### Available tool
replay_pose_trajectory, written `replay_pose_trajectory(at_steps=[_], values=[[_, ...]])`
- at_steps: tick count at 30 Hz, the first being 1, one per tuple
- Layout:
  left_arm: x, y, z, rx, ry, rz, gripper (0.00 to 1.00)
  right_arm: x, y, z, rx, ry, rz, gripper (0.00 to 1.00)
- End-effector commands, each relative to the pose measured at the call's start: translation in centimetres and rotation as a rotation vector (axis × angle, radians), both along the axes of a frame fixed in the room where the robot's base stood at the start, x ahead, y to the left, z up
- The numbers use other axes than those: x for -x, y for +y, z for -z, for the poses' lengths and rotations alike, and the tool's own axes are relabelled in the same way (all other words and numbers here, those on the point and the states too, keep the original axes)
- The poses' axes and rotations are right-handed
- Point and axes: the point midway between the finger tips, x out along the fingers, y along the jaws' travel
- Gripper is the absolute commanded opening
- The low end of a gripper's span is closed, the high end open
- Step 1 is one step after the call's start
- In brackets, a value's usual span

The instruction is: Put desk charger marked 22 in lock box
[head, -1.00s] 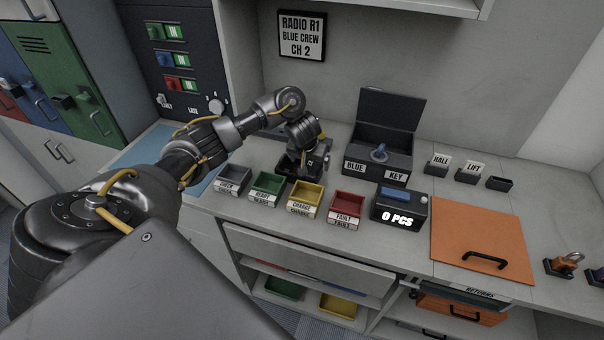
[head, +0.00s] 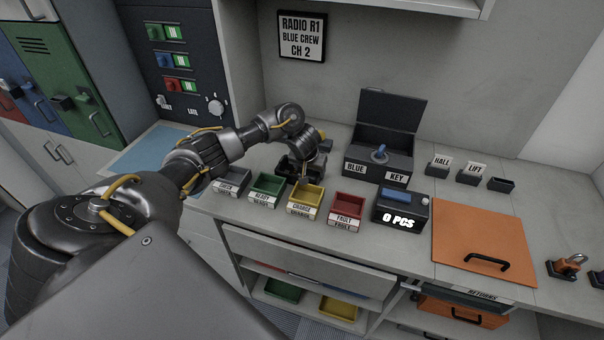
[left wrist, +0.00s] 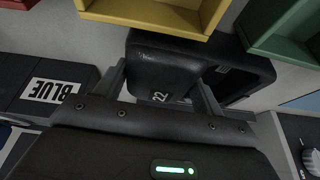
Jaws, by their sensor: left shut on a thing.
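A black block marked 22, the desk charger (left wrist: 165,72), is between the fingers of my left gripper (left wrist: 160,80) in the left wrist view. The gripper is shut on it. In the head view my left gripper (head: 302,165) is low over the counter, just behind the green and yellow trays, and hides most of the charger. A black box (head: 376,168) labelled BLUE and KEY stands to its right with its lid up and a blue knob at its front; no box in view reads lock box. My right gripper is not in view.
Grey, green (head: 268,187), yellow (head: 306,201) and red (head: 347,208) trays line the counter front. Small HALL and LIFT holders stand behind.

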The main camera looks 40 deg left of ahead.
Motion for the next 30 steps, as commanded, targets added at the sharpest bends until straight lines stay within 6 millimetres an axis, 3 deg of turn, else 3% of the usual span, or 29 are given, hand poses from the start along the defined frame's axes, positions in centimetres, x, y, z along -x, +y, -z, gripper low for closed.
replay_pose_trajectory(at_steps=[3, 10, 17, 21, 30], values=[[0.0, 0.0, -0.1, 0.000, -0.001, -0.001, 0.32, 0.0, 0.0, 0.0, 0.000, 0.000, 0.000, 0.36], [-0.1, 0.0, -0.7, 0.000, -0.002, 0.001, 0.32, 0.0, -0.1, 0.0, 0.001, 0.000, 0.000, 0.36], [-0.2, 0.0, -5.1, 0.000, -0.006, 0.002, 0.32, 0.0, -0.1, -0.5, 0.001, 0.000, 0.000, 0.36], [-0.1, 0.1, -8.3, -0.004, -0.004, 0.000, 0.32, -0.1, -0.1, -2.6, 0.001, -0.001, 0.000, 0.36], [0.0, 0.0, -10.1, -0.001, -0.001, 0.000, 0.32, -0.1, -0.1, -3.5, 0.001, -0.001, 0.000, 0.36]])
